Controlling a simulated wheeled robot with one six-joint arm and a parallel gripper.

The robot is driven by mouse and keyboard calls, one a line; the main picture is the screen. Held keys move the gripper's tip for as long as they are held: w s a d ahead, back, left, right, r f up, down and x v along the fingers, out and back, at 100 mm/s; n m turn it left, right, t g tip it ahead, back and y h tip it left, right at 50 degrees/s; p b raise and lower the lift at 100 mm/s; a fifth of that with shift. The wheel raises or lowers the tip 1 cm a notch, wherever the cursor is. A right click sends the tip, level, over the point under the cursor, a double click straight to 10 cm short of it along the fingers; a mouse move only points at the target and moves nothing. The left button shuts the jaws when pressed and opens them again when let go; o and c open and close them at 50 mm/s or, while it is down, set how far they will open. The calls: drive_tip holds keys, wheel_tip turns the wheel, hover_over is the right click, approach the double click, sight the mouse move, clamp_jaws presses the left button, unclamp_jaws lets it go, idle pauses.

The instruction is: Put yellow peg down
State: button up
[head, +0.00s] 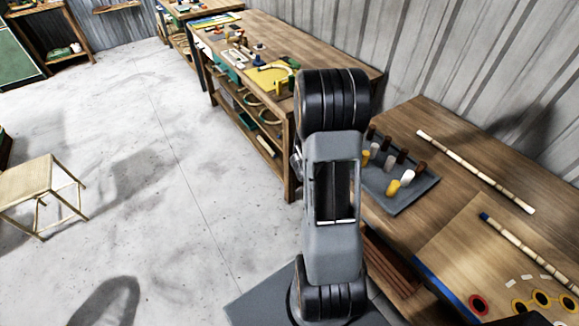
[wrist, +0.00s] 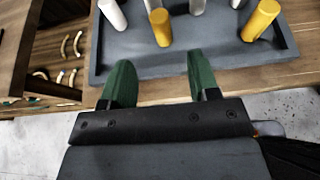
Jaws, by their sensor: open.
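In the wrist view my gripper (wrist: 160,66) is open, with its two green fingers apart and nothing between them. One yellow peg (wrist: 160,28) is in the grey tray (wrist: 125,50), just beyond the gap between the fingertips and apart from them. A second, larger-looking yellow peg (wrist: 261,20) is in the tray to the right. In the head view the tray (head: 408,203) sits on the wooden bench and also holds a front yellow peg (head: 393,188) and a rear one (head: 365,157). My arm hides the gripper in the head view.
White peg (wrist: 113,14) and other white, grey and brown pegs share the tray. Rattan pole (head: 475,170) and blue-tipped pole (head: 525,250) lie on the bench to the right. A jig with coloured rings (head: 541,298) is at lower right. Stool (head: 38,178) stands on open floor.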

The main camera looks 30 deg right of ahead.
drive_tip(key=s+a+r+m+t+y, duration=0.1)
drive_tip(key=a+r+m+y, duration=0.3)
drive_tip(key=a, duration=0.6)
drive_tip(key=s+a+r+m+t+y, duration=0.1)
drive_tip(key=a+r+m+t+y, duration=0.1)
drive_tip(key=a+r+m+y, duration=0.3)
drive_tip(key=s+a+r+m+t+y, duration=0.1)
drive_tip(key=a+r+m+y, duration=0.3)
drive_tip(key=a, duration=1.3)
wheel_tip(320, 180, up, 3)
drive_tip(key=m, duration=0.4)
drive_tip(key=shift+f+m+t, duration=0.15)
drive_tip(key=shift+m+t, duration=0.25)
drive_tip(key=shift+s, duration=0.1)
